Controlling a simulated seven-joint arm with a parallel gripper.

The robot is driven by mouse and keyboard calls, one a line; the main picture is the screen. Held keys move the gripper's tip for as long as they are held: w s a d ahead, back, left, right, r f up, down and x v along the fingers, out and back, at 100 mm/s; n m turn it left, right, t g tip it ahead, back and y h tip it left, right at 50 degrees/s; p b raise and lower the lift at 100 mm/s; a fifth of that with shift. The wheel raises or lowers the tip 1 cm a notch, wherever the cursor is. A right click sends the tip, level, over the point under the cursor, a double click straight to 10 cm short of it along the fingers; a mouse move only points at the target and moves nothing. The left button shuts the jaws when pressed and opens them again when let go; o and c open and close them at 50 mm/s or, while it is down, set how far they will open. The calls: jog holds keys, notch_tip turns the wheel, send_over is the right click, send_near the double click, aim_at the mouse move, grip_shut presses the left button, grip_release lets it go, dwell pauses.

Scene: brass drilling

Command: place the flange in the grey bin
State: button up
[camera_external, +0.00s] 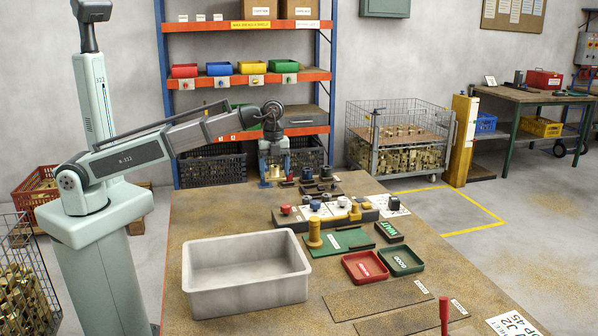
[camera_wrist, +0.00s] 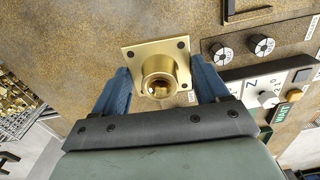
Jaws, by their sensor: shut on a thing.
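The flange is a brass square plate with holes and a round hollow hub. In the wrist view the flange (camera_wrist: 158,72) sits between the two blue fingers of my gripper (camera_wrist: 160,88), which is shut on it. In the external view my gripper (camera_external: 274,168) is at the far left part of the workbench, with the brass flange (camera_external: 275,173) small between its fingers. I cannot tell whether the flange touches the bench or is just above it. The grey bin (camera_external: 252,297) stands at the near left of the bench, well apart from my gripper, and looks empty.
A fixture with knobs (camera_external: 325,212) and a yellow-brass post (camera_external: 314,234) stand between my gripper and the bin's right side. A red tray (camera_external: 365,267) and a green tray (camera_external: 401,260) lie right of the bin. Bench left of the fixture is clear.

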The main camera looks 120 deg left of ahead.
notch_tip(320, 180, up, 6)
jog(key=shift+w, duration=0.1)
jog(key=w+d, duration=0.5)
jog(key=d, duration=0.3)
jog(key=w+d, duration=0.6)
jog(key=d, duration=0.3)
jog(key=n, duration=0.1)
send_over(245, 275)
jog(key=w+d, duration=0.3)
jog(key=shift+s+f, duration=0.2)
jog(key=shift+f, duration=7.5)
jog(key=shift+f, duration=0.15)
jog(key=o, duration=1.5)
